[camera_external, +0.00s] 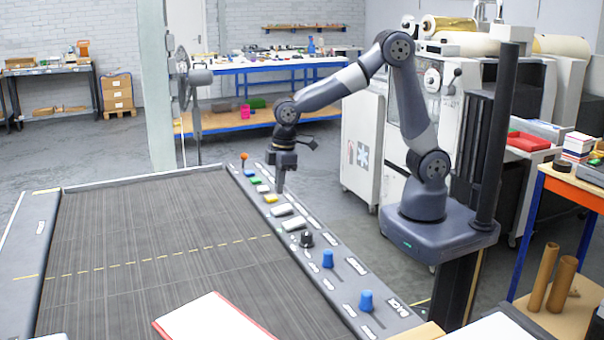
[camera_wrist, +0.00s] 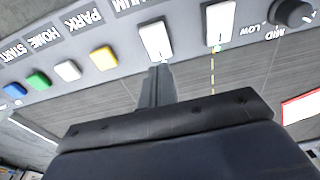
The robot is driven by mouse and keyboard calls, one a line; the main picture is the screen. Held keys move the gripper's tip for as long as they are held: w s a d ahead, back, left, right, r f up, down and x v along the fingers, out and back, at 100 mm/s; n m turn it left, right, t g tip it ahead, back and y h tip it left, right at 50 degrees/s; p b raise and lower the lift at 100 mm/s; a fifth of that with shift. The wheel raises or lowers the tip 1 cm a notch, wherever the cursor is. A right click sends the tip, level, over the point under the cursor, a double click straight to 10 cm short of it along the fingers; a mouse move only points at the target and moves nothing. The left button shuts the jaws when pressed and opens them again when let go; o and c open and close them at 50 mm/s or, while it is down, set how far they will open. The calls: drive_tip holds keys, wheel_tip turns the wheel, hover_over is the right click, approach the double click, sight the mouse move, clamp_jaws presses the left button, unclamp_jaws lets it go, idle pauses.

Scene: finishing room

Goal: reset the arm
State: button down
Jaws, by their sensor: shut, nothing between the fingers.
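The control panel (camera_external: 346,276) runs along the right edge of a dark slatted bed. My gripper (camera_external: 280,189) points down over its far part, beside the yellow button (camera_external: 270,198). In the wrist view my shut, empty fingers (camera_wrist: 159,70) end at the near edge of a white rocker switch (camera_wrist: 155,40); I cannot tell if they touch it. To its left are the yellow button (camera_wrist: 103,58) by the PARK label, a white one (camera_wrist: 67,70) by HOME, a green one (camera_wrist: 38,80) by START, and a blue one (camera_wrist: 14,90).
A second white rocker (camera_wrist: 219,22) and a black knob (camera_wrist: 293,12) lie to the right. Blue knobs (camera_external: 327,259) stand up nearer the camera. A red-edged white board (camera_external: 212,320) lies on the bed. A white cabinet (camera_external: 364,140) stands behind my arm.

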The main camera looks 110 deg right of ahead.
drive_tip(key=b, duration=0.2)
drive_tip(key=shift+s+b, duration=0.1)
drive_tip(key=shift+b, duration=0.2)
drive_tip(key=s+r+p, duration=0.4)
drive_tip(key=r+p, duration=0.5)
drive_tip(key=r, duration=0.5)
drive_tip(key=shift+r, duration=0.35)
drive_tip(key=shift+d, duration=0.1)
idle(2.0)
